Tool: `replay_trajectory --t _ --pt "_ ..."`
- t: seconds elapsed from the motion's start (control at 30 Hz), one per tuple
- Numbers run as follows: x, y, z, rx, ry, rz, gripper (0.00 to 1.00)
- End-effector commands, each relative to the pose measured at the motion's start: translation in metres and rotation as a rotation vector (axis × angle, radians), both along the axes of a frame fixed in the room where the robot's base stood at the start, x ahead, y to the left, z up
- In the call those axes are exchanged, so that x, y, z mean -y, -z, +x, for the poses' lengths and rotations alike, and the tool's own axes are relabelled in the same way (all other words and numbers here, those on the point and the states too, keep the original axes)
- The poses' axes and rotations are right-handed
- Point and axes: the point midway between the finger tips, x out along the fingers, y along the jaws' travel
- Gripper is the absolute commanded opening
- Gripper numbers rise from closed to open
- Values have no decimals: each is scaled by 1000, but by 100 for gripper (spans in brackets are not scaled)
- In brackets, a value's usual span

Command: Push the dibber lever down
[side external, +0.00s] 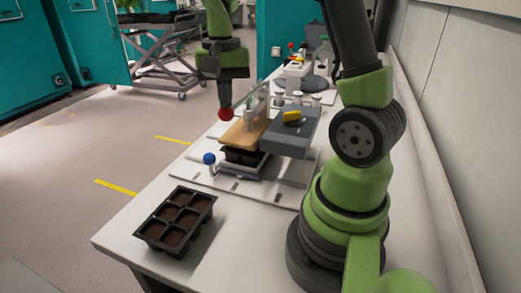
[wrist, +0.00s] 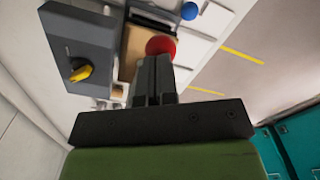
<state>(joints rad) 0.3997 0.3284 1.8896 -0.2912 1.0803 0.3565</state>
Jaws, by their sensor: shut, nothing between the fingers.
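The dibber lever ends in a red ball knob (side external: 226,114), which also shows in the wrist view (wrist: 161,46). My gripper (side external: 226,104) is shut and points down at the red knob, with its fingertips at or just above it; I cannot tell whether they touch. In the wrist view my shut fingers (wrist: 152,75) overlap the lower edge of the knob. The dibber has a grey housing (side external: 290,135) and a wooden-coloured plate (side external: 243,132) above a black cell tray (side external: 242,156). The rest of the lever is mostly hidden.
A blue ball knob (side external: 209,158) stands at the near left of the dibber base. A black tray of soil-filled cells (side external: 178,214) lies on the white bench (side external: 125,226) in front. A yellow knob (side external: 292,116) sits on the housing. Bottles and jars stand behind.

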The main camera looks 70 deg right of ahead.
Motion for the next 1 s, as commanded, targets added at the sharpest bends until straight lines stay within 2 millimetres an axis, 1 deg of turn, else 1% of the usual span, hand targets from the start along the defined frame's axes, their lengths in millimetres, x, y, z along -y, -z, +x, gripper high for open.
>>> replay_trajectory --t 1.0 --pt "0 36 0 -3 1 2 0"
